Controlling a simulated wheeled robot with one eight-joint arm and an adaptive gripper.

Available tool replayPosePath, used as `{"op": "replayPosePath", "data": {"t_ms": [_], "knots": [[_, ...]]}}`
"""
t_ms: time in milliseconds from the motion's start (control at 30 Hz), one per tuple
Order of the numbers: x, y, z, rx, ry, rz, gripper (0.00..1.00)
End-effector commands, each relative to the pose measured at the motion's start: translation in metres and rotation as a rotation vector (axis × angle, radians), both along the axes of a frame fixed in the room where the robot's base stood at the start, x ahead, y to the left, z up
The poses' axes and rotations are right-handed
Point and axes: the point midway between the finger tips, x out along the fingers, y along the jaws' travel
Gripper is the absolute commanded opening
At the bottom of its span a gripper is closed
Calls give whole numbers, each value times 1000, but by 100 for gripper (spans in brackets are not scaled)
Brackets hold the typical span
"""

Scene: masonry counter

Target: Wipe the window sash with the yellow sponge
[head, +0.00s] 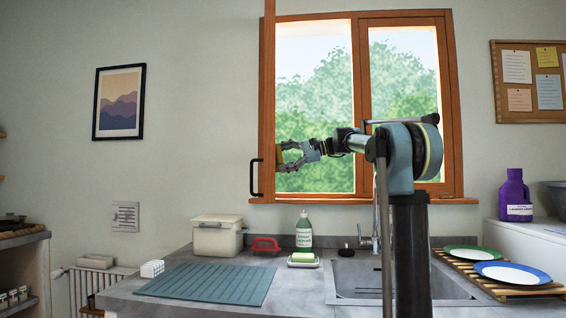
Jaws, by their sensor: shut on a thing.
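The window sash (268,100) has a wooden frame and stands swung open, seen nearly edge-on at the left of the window. A black handle (255,177) is on its left side. My gripper (284,157) is at the lower part of the sash, just to its right. It is shut on what looks like the yellow sponge, of which only a little shows between the fingertips. I cannot tell whether the sponge touches the sash.
A tap (375,238) and sink are behind my arm. Plates (512,273) stand right.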

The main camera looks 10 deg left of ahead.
Motion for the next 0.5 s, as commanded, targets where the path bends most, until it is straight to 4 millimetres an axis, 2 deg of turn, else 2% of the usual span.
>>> {"op": "replayPosePath", "data": {"t_ms": [233, 500], "knots": [[7, 3, 0, 0, 0, 0, 68], [25, 9, 0, 0, 0, 0, 68]]}}
